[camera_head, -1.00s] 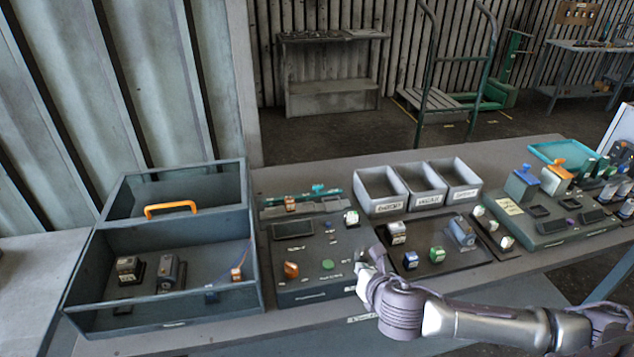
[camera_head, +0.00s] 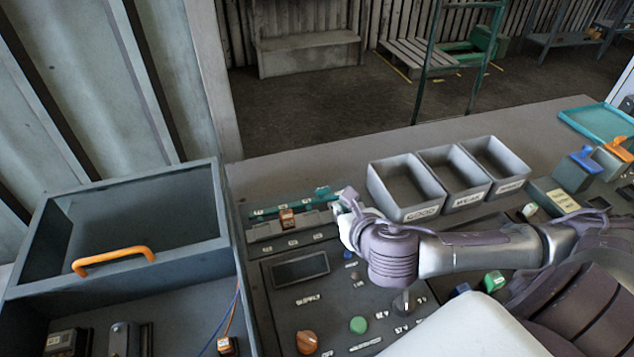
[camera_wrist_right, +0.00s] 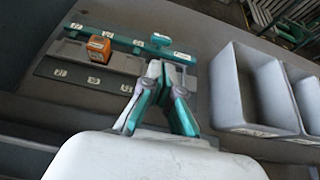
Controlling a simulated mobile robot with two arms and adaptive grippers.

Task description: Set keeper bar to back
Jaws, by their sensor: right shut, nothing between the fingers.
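The keeper bar appears to be the teal bar (camera_head: 270,208) with white labels, along the back of a grey rail unit (camera_head: 264,232) behind the control panel. It shows in the right wrist view (camera_wrist_right: 110,36), with a raised teal tab (camera_wrist_right: 160,40) near its right end. An orange block (camera_wrist_right: 99,48) sits in the rail's channel, left of my gripper. My right gripper (camera_wrist_right: 165,72) is shut and empty over the right end of the rail, just in front of the tab. I cannot tell whether the fingertips touch the bar. My left gripper is not in view.
Three grey bins (camera_head: 407,185) stand close right of my right gripper. A large grey box (camera_head: 130,225) with an orange handle (camera_head: 113,262) is at the left. The control panel (camera_head: 300,290) with an orange knob and green button lies in front. The table behind the rail is clear.

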